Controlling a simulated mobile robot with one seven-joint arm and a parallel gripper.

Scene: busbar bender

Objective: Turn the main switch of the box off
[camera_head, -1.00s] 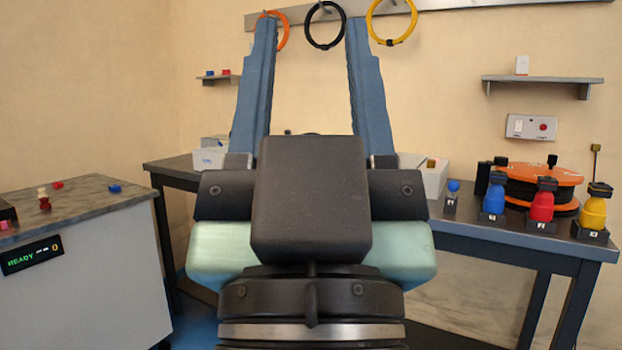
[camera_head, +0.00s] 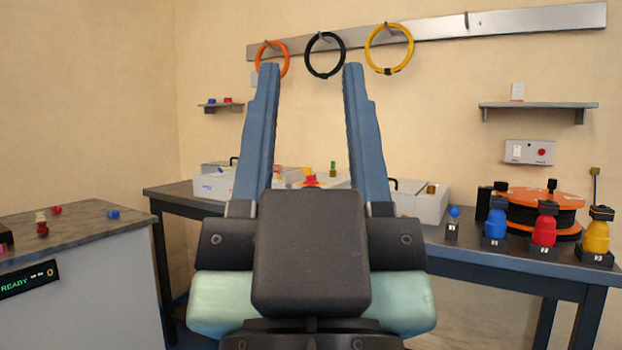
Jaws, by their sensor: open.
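A light grey box (camera_head: 529,152) is fixed to the wall at the right, under a small shelf. Its face has a white switch (camera_head: 516,151) on the left and a red button (camera_head: 541,152) on the right. The switch's position is too small to tell. My gripper (camera_head: 310,70) is open and empty in the middle of the view, its two blue fingers pointing up and away. It is well to the left of the wall box and apart from it.
The dark bench (camera_head: 480,250) runs along the wall. On its right stand a blue bottle (camera_head: 495,222), a red bottle (camera_head: 544,226), a yellow bottle (camera_head: 597,233) and an orange reel (camera_head: 540,200). White bins (camera_head: 424,204) stand behind my gripper. A grey counter (camera_head: 75,225) is at left.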

